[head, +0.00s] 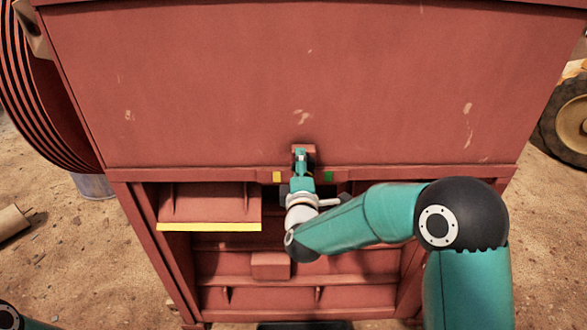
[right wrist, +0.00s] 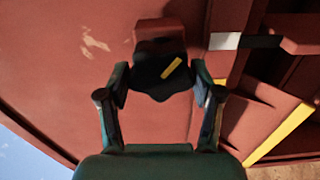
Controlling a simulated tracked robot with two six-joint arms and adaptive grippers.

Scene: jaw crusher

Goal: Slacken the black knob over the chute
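The black knob (right wrist: 158,88), with a yellow stripe across its face, sits on a red block (right wrist: 158,35) on the crusher's front wall in the right wrist view. My right gripper (right wrist: 160,82) has one finger on each side of the knob, with no clear gap at either side. In the head view my right gripper (head: 301,160) is at the block above the chute opening and hides the knob. My left gripper is not in view; only a dark bit of my left arm shows at the bottom left corner.
A yellow tag (head: 277,177) and a green tag (head: 328,176) sit on the rail either side of my right gripper. A yellow-edged red flap (head: 210,205) juts out at left below the rail. A striped flywheel (head: 40,90) stands at far left.

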